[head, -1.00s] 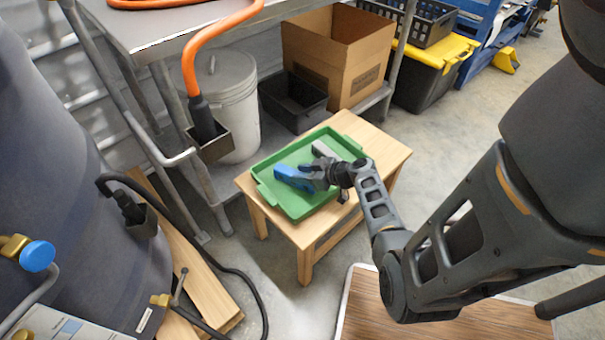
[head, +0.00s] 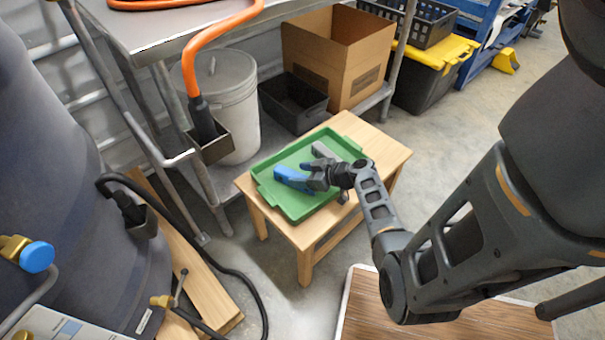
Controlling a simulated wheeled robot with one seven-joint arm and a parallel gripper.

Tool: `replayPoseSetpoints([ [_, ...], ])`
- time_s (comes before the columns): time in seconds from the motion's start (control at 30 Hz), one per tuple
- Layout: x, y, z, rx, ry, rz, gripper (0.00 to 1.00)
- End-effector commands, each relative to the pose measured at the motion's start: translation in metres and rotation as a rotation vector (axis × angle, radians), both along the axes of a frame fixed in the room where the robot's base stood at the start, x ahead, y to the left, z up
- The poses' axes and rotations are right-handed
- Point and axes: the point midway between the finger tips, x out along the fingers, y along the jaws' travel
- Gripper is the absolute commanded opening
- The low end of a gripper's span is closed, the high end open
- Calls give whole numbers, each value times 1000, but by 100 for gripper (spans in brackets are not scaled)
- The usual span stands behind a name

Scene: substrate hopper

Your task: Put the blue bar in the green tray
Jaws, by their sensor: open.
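The green tray (head: 290,207) lies on a small wooden table (head: 372,143) in the middle of the head view. The blue bar (head: 292,179) is inside the tray, near its middle. A grey bar (head: 324,150) shows in the tray behind my gripper. My gripper (head: 308,176) is open at the right end of the blue bar, low over the tray. Whether its fingers touch the bar cannot be told. My gripper hides part of the tray's right side.
A steel rack stands behind the table, with a white bucket (head: 228,105), a black bin (head: 293,102) and a cardboard box (head: 337,55). An orange hose (head: 190,60) hangs at the left.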

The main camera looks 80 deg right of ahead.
Motion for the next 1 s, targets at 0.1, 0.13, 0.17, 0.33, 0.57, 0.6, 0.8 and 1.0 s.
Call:
replayPoseSetpoints([
  [0.1, -14, 3, 10, -1, -2, -3, 63],
  [0.13, -19, 4, 13, -1, -2, -2, 63],
  [0.17, -24, 5, 16, -1, -1, -3, 63],
  [0.33, -56, 12, 34, -2, 0, -1, 63],
  [0.57, -89, 20, 52, -1, 0, 0, 63],
  [0.6, -93, 21, 54, 0, 0, -1, 63],
  [0.8, -102, 22, 59, -1, 0, 0, 63],
  [1.0, -103, 23, 59, 0, 0, 0, 63],
])
